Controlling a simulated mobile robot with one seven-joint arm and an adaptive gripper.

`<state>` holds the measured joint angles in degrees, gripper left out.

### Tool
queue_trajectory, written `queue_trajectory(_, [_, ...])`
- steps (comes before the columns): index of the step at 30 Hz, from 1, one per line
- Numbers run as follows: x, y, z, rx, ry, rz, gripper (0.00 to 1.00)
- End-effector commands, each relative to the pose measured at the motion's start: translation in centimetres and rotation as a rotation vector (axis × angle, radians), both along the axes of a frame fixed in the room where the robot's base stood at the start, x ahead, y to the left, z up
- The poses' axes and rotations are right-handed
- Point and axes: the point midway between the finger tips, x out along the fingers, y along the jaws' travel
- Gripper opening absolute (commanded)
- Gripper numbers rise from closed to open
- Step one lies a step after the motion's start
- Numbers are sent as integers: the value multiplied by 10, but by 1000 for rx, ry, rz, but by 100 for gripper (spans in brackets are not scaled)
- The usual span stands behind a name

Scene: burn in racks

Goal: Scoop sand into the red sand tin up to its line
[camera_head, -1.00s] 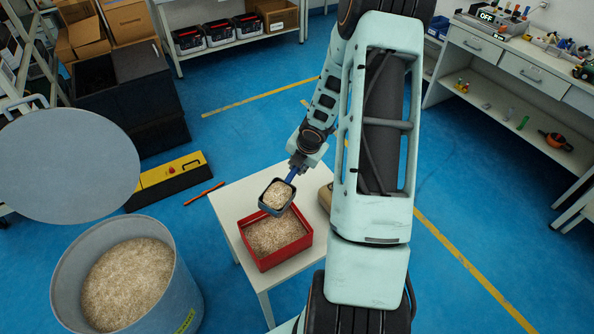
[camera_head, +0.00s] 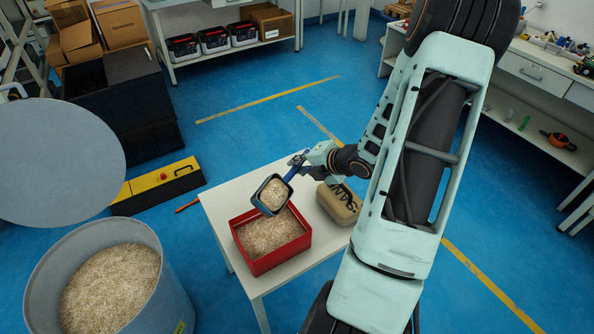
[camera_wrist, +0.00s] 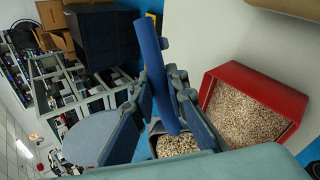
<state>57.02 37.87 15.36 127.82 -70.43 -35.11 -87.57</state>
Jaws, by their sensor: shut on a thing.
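The red sand tin (camera_head: 276,264) stands on the small white table with sand (camera_head: 268,235) inside; it also shows at the right of the wrist view (camera_wrist: 262,76). I cannot make out its line. My gripper (camera_head: 296,165) is shut on the blue handle of a scoop. The scoop's dark pan (camera_head: 262,204) holds sand and hangs tilted over the back edge of the tin. In the wrist view the blue handle (camera_wrist: 152,60) runs between the fingers, and the sand-filled pan (camera_wrist: 157,131) is partly hidden behind them.
A large grey drum of sand (camera_head: 165,285) stands at the left, with a round grey lid (camera_head: 55,160) behind it. A tan sand block (camera_head: 338,204) lies on the white table (camera_head: 222,205), right of the tin. A yellow and black case (camera_head: 155,185) lies on the floor.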

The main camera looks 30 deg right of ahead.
Motion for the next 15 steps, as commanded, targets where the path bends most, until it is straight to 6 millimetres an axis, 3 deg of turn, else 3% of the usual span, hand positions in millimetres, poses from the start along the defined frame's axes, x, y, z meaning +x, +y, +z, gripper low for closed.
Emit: queue_trajectory(15, [-4,-3,-15,133,-209,-3,0])
